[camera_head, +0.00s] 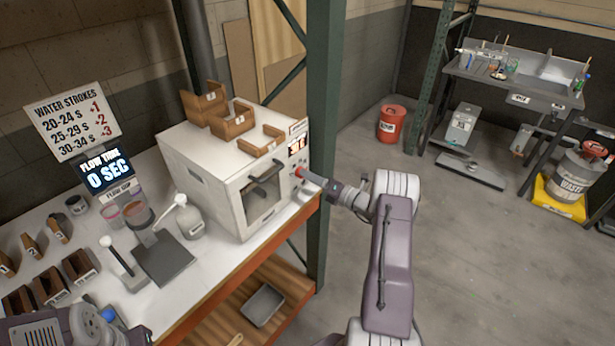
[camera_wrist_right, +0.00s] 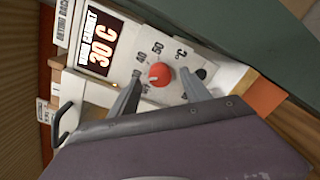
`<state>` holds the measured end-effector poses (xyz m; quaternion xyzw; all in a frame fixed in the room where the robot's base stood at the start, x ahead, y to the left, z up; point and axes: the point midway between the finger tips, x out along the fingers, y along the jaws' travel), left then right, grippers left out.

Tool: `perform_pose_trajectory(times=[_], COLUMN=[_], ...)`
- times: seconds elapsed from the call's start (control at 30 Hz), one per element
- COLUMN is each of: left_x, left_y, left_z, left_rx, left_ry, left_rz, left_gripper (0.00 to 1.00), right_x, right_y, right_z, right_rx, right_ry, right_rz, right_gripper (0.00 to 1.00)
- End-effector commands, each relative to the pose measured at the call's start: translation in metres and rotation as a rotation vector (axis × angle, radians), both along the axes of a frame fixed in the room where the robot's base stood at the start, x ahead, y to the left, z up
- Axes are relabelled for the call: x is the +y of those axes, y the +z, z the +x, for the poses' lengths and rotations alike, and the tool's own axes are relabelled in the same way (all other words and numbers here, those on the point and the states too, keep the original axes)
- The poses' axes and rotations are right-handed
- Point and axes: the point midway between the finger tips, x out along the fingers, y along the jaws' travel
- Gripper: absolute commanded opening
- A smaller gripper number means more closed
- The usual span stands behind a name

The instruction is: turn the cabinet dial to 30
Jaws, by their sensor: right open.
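The white warming cabinet (camera_head: 215,195) stands on the bench, its front facing right. Its red dial (camera_wrist_right: 159,75) sits on the white control panel in the right wrist view, with numbers such as 40 and 50 around it. It also shows small in the head view (camera_head: 299,172). The cabinet display (camera_wrist_right: 103,45) reads 30 C. My right gripper (camera_wrist_right: 161,92) is open, with one finger on each side of the dial; I cannot tell whether they touch it. Where the dial's pointer stands is too small to read surely. My left gripper is not in view.
A green post (camera_head: 324,130) rises close behind the panel. Wooden holders (camera_head: 233,124) sit on the cabinet top. The floor to the right is mostly clear.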

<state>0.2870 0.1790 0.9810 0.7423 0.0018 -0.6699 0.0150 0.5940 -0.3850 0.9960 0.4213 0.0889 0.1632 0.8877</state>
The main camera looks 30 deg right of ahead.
Motion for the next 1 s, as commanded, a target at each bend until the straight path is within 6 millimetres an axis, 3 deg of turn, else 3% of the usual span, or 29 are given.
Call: perform_pose_trajectory(times=[0.2,0.33,0.9,0.97,1.0], left_x=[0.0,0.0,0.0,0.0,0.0], left_y=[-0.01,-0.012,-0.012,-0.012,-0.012], left_z=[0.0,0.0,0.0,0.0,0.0], left_rx=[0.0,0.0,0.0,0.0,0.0], left_ry=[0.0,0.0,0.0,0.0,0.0], left_rz=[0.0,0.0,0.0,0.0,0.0], left_gripper=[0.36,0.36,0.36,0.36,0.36], right_x=[-0.02,-0.025,-0.025,-0.016,-0.002], right_y=[0.0,0.0,0.002,0.002,0.001], right_z=[-0.046,-0.061,-0.065,-0.065,-0.064], right_rx=[-0.001,-0.001,-0.001,0.007,0.019], right_ry=[-0.004,-0.003,0.001,0.027,0.069], right_rz=[-0.001,0.0,-0.002,-0.025,-0.06], right_gripper=[0.56,0.56,0.56,0.56,0.56])
